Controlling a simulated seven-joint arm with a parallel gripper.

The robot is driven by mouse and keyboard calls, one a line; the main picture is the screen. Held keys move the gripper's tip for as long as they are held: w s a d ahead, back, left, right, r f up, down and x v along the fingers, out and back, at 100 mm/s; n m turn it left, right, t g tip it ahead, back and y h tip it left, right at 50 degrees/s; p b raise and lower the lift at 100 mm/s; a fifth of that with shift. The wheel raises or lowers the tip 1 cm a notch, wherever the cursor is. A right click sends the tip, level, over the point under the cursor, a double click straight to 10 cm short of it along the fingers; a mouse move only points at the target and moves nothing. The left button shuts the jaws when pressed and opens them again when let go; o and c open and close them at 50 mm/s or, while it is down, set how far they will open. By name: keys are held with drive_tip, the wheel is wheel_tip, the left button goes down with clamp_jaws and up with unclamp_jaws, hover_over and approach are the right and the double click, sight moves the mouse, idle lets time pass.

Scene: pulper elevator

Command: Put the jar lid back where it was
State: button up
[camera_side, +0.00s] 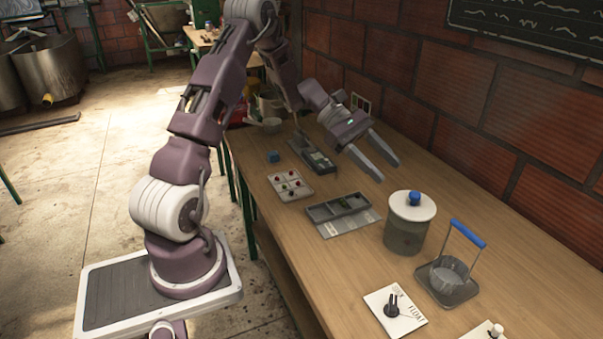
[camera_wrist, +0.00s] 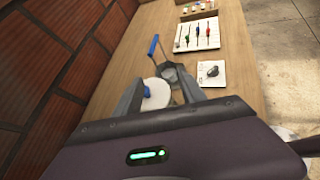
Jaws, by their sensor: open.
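The jar (camera_side: 405,236) is a grey-green cylinder standing upright on the wooden table. The jar lid (camera_side: 412,206) is white and round with a blue knob (camera_side: 414,198), and it sits on top of the jar. My gripper (camera_side: 383,172) is open and empty, above the table to the upper left of the jar in the side view. In the wrist view the lid (camera_wrist: 152,96) and its knob show between and just beyond the fingers of my gripper (camera_wrist: 155,92); the left finger covers part of the lid. The jar body is hidden there.
A basket with a blue handle (camera_side: 467,234) stands on a dark tray right of the jar. A white card with a black knob (camera_side: 395,311) lies in front. A grey compartment tray (camera_side: 341,208) and a white board with small pieces (camera_side: 290,185) lie left. A brick wall (camera_side: 500,110) borders the table.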

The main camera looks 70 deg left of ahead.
drive_tip(key=s+d+r+m+g+y, duration=0.2)
drive_tip(key=s+d+r+m+y, duration=0.1)
drive_tip(key=s+d+r+m, duration=0.3)
drive_tip(key=s+d+r+m+g+y, duration=0.2)
drive_tip(key=s+d+r+m+y, duration=0.15)
drive_tip(key=s+d+m, duration=0.35)
drive_tip(key=s+a+r+m+t+y, duration=0.2)
drive_tip(key=s+m+t+y, duration=0.2)
drive_tip(key=s, duration=1.1)
drive_tip(key=shift+a+m+t+y, duration=0.25)
drive_tip(key=shift+m+y, duration=0.2)
drive_tip(key=shift+m, duration=1.45)
